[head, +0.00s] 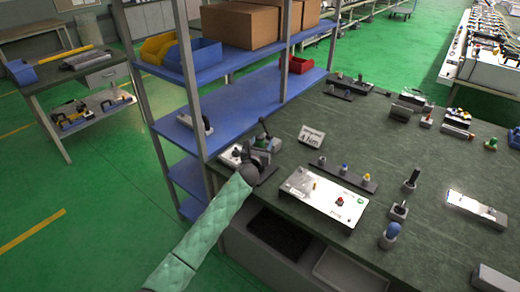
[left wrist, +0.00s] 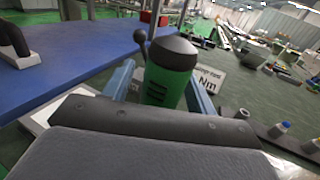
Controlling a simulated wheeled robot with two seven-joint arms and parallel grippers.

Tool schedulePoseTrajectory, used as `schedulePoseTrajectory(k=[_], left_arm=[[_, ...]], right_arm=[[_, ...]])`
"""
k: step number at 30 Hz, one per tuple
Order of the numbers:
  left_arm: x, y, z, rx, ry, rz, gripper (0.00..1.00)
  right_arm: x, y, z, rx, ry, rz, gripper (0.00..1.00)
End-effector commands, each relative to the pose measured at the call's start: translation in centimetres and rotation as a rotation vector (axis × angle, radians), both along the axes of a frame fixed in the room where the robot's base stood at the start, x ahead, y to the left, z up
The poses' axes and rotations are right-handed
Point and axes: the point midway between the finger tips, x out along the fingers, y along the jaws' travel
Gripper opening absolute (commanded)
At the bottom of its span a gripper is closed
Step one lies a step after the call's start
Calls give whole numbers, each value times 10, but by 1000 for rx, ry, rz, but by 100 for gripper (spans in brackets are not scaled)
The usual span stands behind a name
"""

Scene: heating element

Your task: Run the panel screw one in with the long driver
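A green tool handle with a black domed cap stands upright in the left wrist view (left wrist: 168,75); in the head view it is small and partly hidden (head: 262,143). I cannot tell if it is the long driver. My left gripper (head: 256,160) is at this handle, its two blue fingers (left wrist: 160,88) on either side of it. A gap shows between the left finger and the handle. A white panel (head: 318,200) with a red knob lies on the bench to the right of the gripper. Its screws are too small to tell apart. My right gripper is not in view.
A sign reading 4 Nm (head: 311,136) stands behind the handle. A dark strip (head: 352,181) with several small coloured-top pieces lies behind the panel. A blue shelf rack (head: 235,110) rises close behind my left arm.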

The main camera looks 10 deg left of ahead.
Motion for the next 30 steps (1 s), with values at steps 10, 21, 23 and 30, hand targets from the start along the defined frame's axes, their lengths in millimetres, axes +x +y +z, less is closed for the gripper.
schedulePoseTrajectory(k=[10, 21, 23, 30], left_arm=[[0, 0, 1, 0, -1, 0, 0], [1, 1, 9, 1, -3, 1, 0], [1, 1, 15, 2, -5, -1, 0], [-6, -14, 48, -1, -6, -3, 0]], right_arm=[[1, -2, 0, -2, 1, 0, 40], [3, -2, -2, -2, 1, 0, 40], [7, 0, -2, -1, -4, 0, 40], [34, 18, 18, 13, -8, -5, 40]])
